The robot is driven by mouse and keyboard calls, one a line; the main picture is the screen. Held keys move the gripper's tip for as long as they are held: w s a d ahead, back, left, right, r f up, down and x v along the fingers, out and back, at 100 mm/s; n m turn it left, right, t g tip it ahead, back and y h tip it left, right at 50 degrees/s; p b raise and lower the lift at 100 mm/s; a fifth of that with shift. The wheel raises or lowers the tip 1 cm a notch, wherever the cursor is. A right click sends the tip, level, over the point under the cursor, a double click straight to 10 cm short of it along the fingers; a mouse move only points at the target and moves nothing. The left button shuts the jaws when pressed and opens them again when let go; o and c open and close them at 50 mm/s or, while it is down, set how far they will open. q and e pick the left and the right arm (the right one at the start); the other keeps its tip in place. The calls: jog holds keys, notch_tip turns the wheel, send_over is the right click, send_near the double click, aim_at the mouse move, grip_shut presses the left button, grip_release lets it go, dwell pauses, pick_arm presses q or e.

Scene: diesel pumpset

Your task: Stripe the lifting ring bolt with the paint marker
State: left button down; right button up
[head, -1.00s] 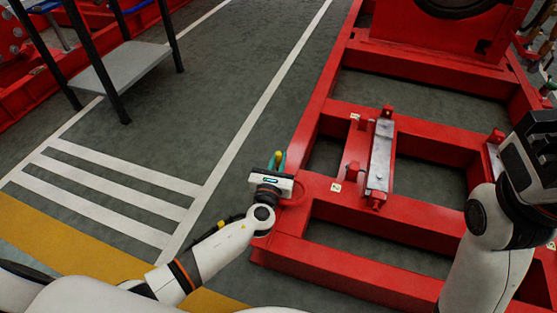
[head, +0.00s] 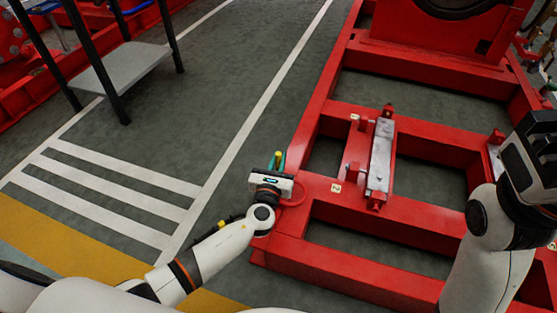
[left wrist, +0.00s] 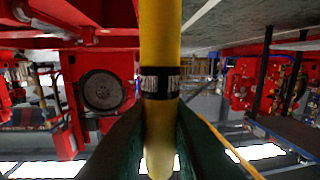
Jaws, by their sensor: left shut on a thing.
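My left gripper (head: 279,163) is shut on a yellow paint marker (head: 279,154) at the left edge of the red frame. In the left wrist view the marker (left wrist: 160,40) stands upright between the dark green fingers and has a black printed band. A red ring-shaped piece, likely the lifting ring bolt (head: 298,194), shows just right of the gripper, partly hidden by it. I cannot tell whether the marker touches it. My right gripper (head: 537,150) is dark and at the right edge, away from the ring; its finger opening is unclear.
The red base frame (head: 340,262) has open bays and a grey metal mounting pad (head: 381,155). A red machine body (head: 435,50) stands at the back. A grey step platform (head: 120,64) with black legs stands at upper left. The striped floor left of the frame is clear.

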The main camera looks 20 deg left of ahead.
pick_arm(q)
jog(key=shift+s+d, duration=0.15)
jog(key=shift+s, duration=0.3)
dwell(0.7)
jog(key=shift+r+p, duration=0.15)
jog(key=shift+p, duration=0.25)
